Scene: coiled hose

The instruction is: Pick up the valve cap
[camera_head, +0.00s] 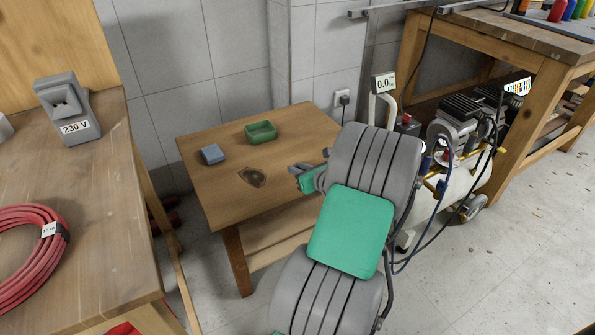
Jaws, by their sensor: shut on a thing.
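My gripper (299,171) is over the right part of the small wooden table (213,193), largely covered by my own grey and green arm. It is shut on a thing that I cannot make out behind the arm. I cannot identify the valve cap anywhere in this view. Whether the gripper touches the tabletop cannot be told.
A green open box (261,132) and a blue-grey block (212,154) sit on the small table, near a dark round mark (252,177). A red coiled hose (30,255) lies on the left bench (105,255). A compressor (455,170) stands right of my arm.

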